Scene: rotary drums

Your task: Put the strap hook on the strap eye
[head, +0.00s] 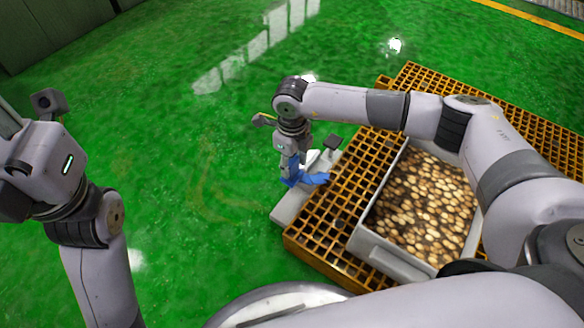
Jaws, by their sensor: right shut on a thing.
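The strap hook and strap eye are too small to tell apart here, and the fingers partly cover the area. The grey fixture (286,207) runs along the grating's left edge, with a small dark block (332,142) on a stem behind the strap. The wrist of my left arm shows at the far left; its fingers are out of frame.
A yellow grating platform (308,243) carries a grey bin (386,262) filled with brown and pale rounded pieces, just right of the right gripper. My right arm passes over the bin's far side. The green floor to the left is clear.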

